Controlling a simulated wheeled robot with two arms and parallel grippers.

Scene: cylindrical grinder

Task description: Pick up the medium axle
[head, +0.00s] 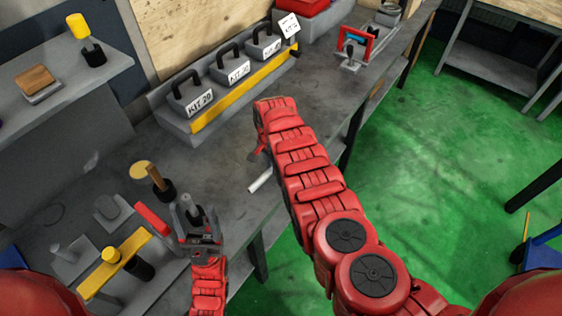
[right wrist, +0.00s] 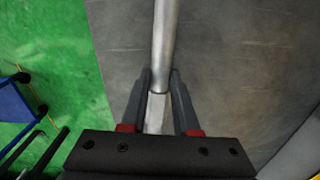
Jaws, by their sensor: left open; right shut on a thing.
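The medium axle, a plain silver rod (right wrist: 165,40), sits between the two dark fingers of my right gripper (right wrist: 160,78), which is shut on it. In the head view the axle (head: 261,182) shows as a pale rod at the front edge of the workbench, below my right arm. My right arm hides most of the right gripper there. I cannot tell whether the rod touches the bench. My left gripper (head: 193,212) is open, over the left part of the bench, apart from the axle.
A red-framed device (head: 355,45) stands at the far end. Green floor lies right.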

